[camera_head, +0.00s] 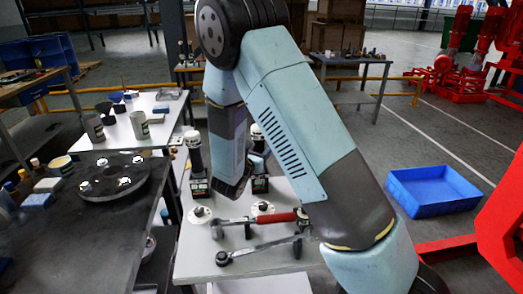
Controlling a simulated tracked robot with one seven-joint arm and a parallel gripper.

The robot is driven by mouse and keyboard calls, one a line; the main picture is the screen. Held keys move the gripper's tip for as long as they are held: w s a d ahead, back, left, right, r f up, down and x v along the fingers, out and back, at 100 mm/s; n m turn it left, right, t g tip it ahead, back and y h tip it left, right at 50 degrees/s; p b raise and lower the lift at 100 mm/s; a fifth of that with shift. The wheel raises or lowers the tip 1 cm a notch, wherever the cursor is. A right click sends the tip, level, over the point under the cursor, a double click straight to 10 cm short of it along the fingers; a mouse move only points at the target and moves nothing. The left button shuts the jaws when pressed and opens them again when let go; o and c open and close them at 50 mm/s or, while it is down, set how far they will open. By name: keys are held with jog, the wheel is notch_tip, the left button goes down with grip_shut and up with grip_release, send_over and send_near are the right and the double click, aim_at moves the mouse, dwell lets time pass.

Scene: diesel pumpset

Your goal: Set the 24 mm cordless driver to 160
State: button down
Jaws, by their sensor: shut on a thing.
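Two upright dark tools with white tops and black bases, which look like cordless drivers, stand at the back of the pale bench (205,262). The left driver (198,168) shows almost whole, with a small coloured panel on its base. The right driver (260,184) is largely covered by my arm, with its base and part of its top showing. I cannot tell which is the 24 mm one or read any setting. My arm reaches up and folds down between them. My gripper is hidden behind my arm links, so its jaws and anything in them do not show.
A red-handled wrench (262,219) and a dark wrench (258,248) lie on the bench front, near white round pieces (200,214). A dark flange with bolts (112,177) lies on the left table. A blue crate (433,191) sits on open floor at right.

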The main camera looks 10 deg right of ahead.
jog(key=shift+f, duration=0.35)
jog(key=shift+c, duration=2.3)
grip_release()
jog(key=shift+s, duration=0.1)
jog(key=v, duration=1.3)
jog(key=shift+s+a, duration=0.15)
jog(key=shift+s, duration=0.1)
